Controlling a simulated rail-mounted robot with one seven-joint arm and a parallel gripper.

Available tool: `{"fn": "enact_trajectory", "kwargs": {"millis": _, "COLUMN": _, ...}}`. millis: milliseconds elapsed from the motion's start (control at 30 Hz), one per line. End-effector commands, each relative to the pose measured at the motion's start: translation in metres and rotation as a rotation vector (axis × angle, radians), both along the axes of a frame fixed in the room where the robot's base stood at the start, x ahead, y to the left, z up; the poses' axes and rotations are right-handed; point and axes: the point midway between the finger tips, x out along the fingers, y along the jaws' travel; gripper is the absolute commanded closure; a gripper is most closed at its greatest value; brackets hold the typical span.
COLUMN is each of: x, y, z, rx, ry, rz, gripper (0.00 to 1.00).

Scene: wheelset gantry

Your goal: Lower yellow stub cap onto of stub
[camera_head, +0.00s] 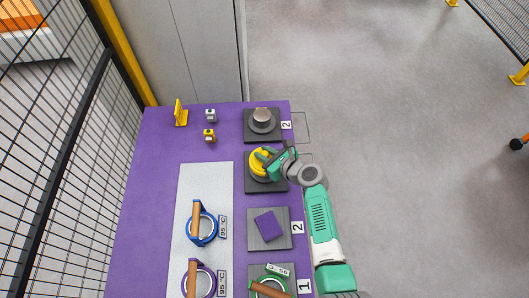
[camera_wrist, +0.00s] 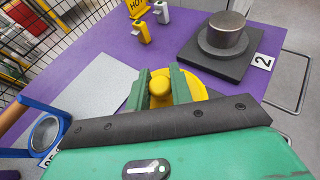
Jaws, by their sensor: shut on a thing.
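The yellow stub cap (camera_head: 259,164) is a round disc with a knob on top. In the wrist view its knob (camera_wrist: 160,88) sits between the two green fingers of my gripper (camera_wrist: 160,74). My gripper (camera_head: 269,157) is shut on the knob. The cap is over the second dark square plate (camera_head: 266,187) from the back; whether it touches anything below is hidden. A bare grey metal stub (camera_head: 262,118) stands on the farthest dark plate, marked 2, and also shows in the wrist view (camera_wrist: 227,32), beyond the cap.
A purple table (camera_head: 150,200) carries a grey mat (camera_head: 188,176) with blue and purple rings with wooden handles. A purple square (camera_head: 267,226) lies on a nearer plate. Small white (camera_head: 210,115) and yellow (camera_head: 209,135) blocks and a yellow sign (camera_head: 180,113) stand at the back left.

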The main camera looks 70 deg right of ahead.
Motion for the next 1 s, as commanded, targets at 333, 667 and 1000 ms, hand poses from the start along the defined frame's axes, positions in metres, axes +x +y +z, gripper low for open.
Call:
{"fn": "enact_trajectory", "kwargs": {"millis": 333, "x": 0.000, "y": 0.000, "z": -0.010, "rx": -0.001, "ry": 0.000, "rz": 0.000, "gripper": 1.00}}
{"fn": "enact_trajectory", "kwargs": {"millis": 667, "x": 0.000, "y": 0.000, "z": -0.015, "rx": -0.001, "ry": 0.000, "rz": 0.000, "gripper": 0.66}}
{"fn": "enact_trajectory", "kwargs": {"millis": 1000, "x": -0.001, "y": 0.000, "z": -0.014, "rx": -0.001, "ry": 0.000, "rz": 0.000, "gripper": 0.53}}
